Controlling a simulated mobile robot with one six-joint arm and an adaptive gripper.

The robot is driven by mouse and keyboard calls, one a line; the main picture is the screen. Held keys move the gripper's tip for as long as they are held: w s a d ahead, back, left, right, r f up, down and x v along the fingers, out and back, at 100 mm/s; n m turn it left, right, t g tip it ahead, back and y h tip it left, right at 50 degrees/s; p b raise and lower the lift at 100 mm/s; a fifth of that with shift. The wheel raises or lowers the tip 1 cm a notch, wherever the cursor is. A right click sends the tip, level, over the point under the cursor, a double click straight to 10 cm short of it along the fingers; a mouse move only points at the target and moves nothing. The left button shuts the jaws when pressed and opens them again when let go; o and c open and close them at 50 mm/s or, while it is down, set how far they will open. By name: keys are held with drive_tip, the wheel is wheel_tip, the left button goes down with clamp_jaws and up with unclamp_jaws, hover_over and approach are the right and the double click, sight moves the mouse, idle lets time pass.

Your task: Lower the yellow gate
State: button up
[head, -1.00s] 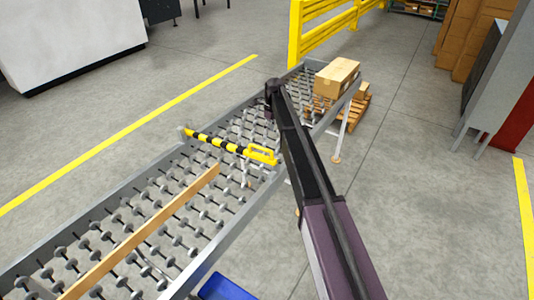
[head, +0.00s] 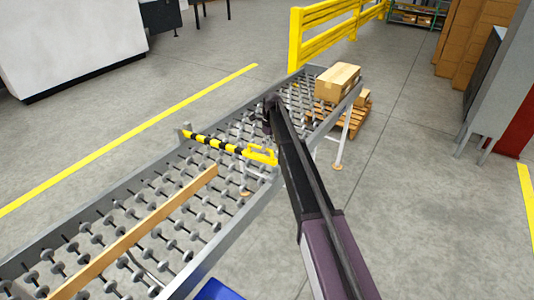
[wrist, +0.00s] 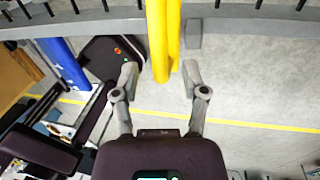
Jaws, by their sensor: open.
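The yellow gate (head: 222,145) is a black-and-yellow striped bar across the roller conveyor. It starts at a small post on the far left rail and ends in a yellow loop handle (head: 262,154) near the right rail. In the wrist view two parallel yellow bars, seemingly the handle (wrist: 162,40), run down between my fingers. My gripper (wrist: 160,70) is open, one finger on each side of the bars, with gaps showing on both sides. In the head view my arm hides the gripper. I cannot tell how high the gate stands above the rollers.
The conveyor's grey side rail (head: 230,232) runs beside my arm. A wooden strip (head: 150,228) lies along the rollers. A cardboard box (head: 337,82) sits at the far end, near a pallet (head: 350,112). A yellow fence (head: 325,22) stands behind.

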drive_tip(key=shift+s+a+f+b, duration=0.1)
drive_tip(key=shift+s+f+b, duration=0.1)
drive_tip(key=shift+f+b, duration=0.7)
drive_tip(key=shift+f, duration=0.1)
drive_tip(key=shift+c, duration=0.2)
clamp_jaws()
